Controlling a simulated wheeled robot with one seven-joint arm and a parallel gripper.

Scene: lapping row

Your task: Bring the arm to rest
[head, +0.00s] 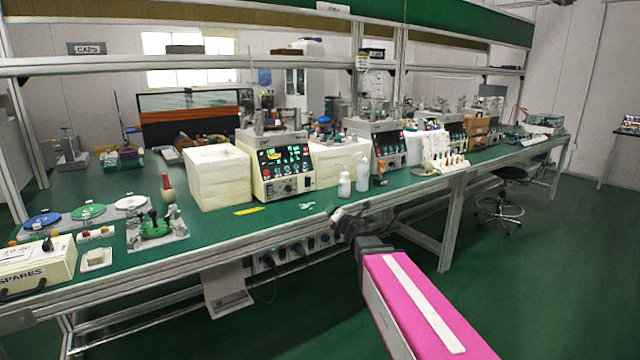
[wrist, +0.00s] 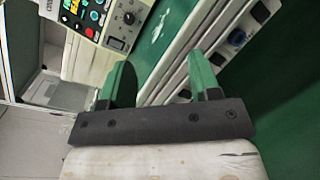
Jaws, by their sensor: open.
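My arm, with a pink link, reaches from the lower right of the head view towards the bench's front edge. My gripper (head: 340,212) is small and dark there, in front of the edge of the green bench (head: 290,222). In the wrist view my gripper (wrist: 160,85) shows two green fingers standing well apart on a dark bar. Nothing is between the fingers; the bench edge and its socket rail show beyond them.
A lapping machine (head: 283,170) with a lit panel stands behind the gripper, beside a white block-like box (head: 217,178). White bottles (head: 344,186) stand near the front edge. A stool (head: 500,205) is at the right. The green floor (head: 540,290) at the right is clear.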

